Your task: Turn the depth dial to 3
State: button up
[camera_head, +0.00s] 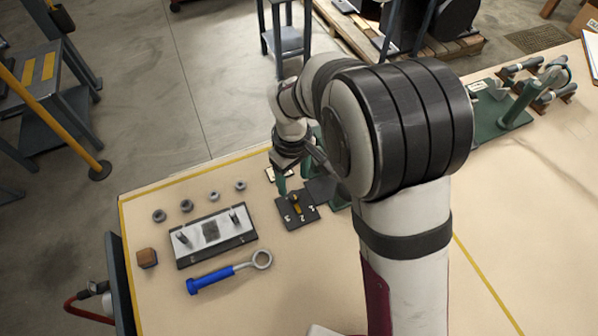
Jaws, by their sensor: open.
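The depth dial (283,206) is a small dark plate with pale number marks and a yellow pointer (297,209) in its middle. The plate lies on the table left of my arm. The pointer seems to aim near the middle mark, but the marks are too small to read surely. My gripper (290,172) hangs just behind and above the plate, open and apart from the pointer as far as I can see. Its fingertips are hard to make out against green parts behind. My arm hides what lies right of the plate.
A metal block with two pins (213,236), a blue-handled ring wrench (228,272), a wooden cube (147,258) and several nuts (187,205) lie to the left. A green fixture (516,106) stands at the right.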

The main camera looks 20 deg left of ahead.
aim_at(294, 195)
notch_tip(294, 195, down, 7)
jog(key=shift+r, duration=0.15)
jog(key=shift+c, duration=0.2)
grip_shut()
